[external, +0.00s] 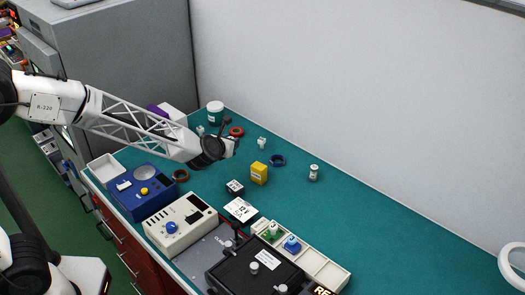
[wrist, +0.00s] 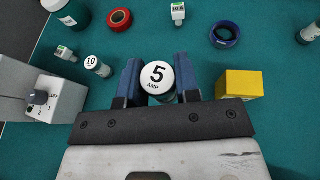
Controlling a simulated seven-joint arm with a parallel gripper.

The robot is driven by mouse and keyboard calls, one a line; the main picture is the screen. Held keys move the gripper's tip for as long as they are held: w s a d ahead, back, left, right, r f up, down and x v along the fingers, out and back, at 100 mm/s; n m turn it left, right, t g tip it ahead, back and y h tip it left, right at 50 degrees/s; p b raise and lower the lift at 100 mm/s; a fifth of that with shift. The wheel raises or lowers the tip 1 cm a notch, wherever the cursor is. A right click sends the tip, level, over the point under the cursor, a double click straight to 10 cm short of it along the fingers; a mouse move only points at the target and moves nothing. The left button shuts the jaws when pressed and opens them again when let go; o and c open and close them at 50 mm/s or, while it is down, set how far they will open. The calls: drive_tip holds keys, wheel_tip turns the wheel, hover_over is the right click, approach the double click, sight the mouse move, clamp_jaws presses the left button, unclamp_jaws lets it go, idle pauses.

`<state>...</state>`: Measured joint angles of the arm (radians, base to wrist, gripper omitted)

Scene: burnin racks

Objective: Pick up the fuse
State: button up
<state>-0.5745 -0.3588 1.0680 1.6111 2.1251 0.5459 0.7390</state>
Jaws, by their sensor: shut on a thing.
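The fuse (wrist: 157,77), with a round white top marked "5 AMP", sits between the two blue fingers of my gripper (wrist: 160,82) in the wrist view. My gripper is shut on it. The fuse looks upright, with its lower part hidden below its top. In the external view my gripper (external: 233,146) is over the back part of the teal bench, and the fuse cannot be clearly made out there. Another fuse-like cylinder (wrist: 91,62), marked "10", stands apart to the left in the wrist view.
A yellow box (wrist: 239,84) is close to the right finger. A grey switch box (wrist: 60,100) is at left. Red tape (wrist: 120,19) and blue tape (wrist: 224,35) lie farther off. Trays, instruments and a black fixture (external: 250,272) fill the front; the bench's right side (external: 400,235) is clear.

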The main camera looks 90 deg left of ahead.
drive_tip(key=shift+w, duration=0.15)
idle(0.6)
drive_tip(key=w+d+n+g, duration=0.1)
drive_tip(key=w, duration=0.3)
drive_tip(key=w+d+r+n+g+y, duration=0.1)
drive_tip(key=w+d, duration=0.1)
drive_tip(key=w, duration=0.1)
drive_tip(key=w+d+r+n+g, duration=0.1)
drive_tip(key=w, duration=0.3)
drive_tip(key=shift+w+d+n+g, duration=0.3)
drive_tip(key=shift+d+g, duration=0.05)
drive_tip(key=shift+g, duration=0.05)
drive_tip(key=w+d+f+n+g, duration=0.1)
drive_tip(key=w+d+n+g, duration=0.2)
drive_tip(key=w+d, duration=0.4)
drive_tip(key=shift+w+d+f+g+y, duration=0.3)
drive_tip(key=shift+w+d+f+y, duration=0.1)
drive_tip(key=shift+d, duration=0.8)
drive_tip(key=shift+f, duration=3.1)
drive_tip(key=shift+f, duration=0.1)
